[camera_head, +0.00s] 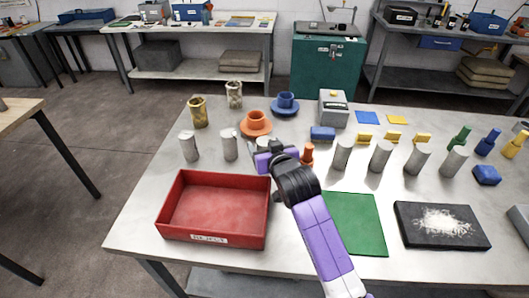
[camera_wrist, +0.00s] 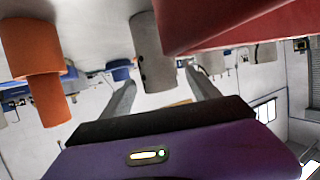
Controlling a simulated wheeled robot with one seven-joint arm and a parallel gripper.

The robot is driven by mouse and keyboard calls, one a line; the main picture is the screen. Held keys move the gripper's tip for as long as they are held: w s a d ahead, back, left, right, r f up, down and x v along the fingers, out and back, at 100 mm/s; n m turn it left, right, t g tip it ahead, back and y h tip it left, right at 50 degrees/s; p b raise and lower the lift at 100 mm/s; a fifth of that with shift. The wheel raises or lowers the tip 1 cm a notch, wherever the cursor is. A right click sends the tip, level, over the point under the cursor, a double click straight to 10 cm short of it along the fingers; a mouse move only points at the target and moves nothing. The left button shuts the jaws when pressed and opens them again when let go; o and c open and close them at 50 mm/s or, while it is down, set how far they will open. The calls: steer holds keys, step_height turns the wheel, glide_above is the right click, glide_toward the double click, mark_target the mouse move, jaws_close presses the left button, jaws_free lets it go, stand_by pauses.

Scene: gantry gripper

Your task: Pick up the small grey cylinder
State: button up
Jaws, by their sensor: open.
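Several plain grey cylinders stand on the table in the head view; I cannot tell for certain which is the small one. Two are left of my gripper, a far-left cylinder (camera_head: 189,147) and a nearer cylinder (camera_head: 229,146). My gripper (camera_head: 261,157) is low over the table, behind the red tray's right corner, and its fingers are largely hidden there. In the wrist view, my gripper (camera_wrist: 159,78) is open, and a grey cylinder (camera_wrist: 150,45) with small dark marks shows between its two fingers. I cannot tell whether they touch it.
The red tray (camera_head: 212,240) is close on the left, and its wall shows in the wrist view (camera_wrist: 230,28). A stepped orange peg (camera_head: 307,156) stands close right. A row of grey cylinders (camera_head: 381,157), a green mat (camera_head: 357,225) and a dark powdered slab (camera_head: 410,226) lie further right.

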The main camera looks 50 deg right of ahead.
steer(key=shift+c, duration=0.2)
jaws_close()
steer(key=shift+r, duration=0.1)
steer(key=shift+r, duration=0.1)
